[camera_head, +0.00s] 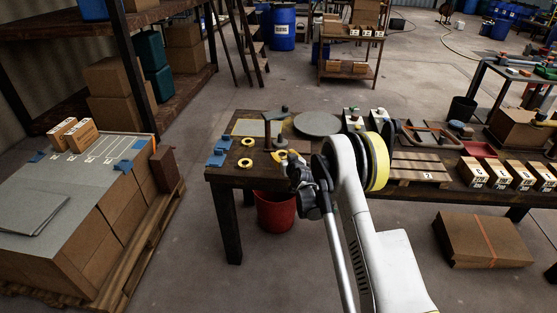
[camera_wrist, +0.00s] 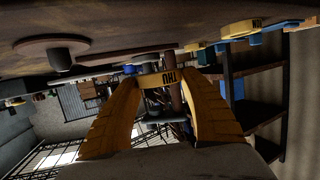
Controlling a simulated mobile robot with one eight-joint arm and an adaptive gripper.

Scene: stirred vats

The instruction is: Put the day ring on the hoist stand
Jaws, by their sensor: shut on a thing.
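A yellow ring (camera_wrist: 160,80) marked THU, a day ring, sits between my gripper's two yellow fingers (camera_wrist: 160,100) in the wrist view, which shows the table upside down. My gripper is shut on this ring. In the head view my gripper (camera_head: 286,158) is over the table's left part, just right of an upright brown post (camera_head: 267,133), which looks like the hoist stand. The post also shows behind the held ring in the wrist view (camera_wrist: 175,98). The ring is apparently beside the post; the gap is unclear. Two more yellow rings (camera_head: 245,163) (camera_head: 248,141) lie left of the post.
A round grey plate (camera_head: 318,124) lies behind my gripper. A wooden slatted rack (camera_head: 420,167) and labelled boxes (camera_head: 473,172) stand to the right. A red bucket (camera_head: 276,211) is under the table.

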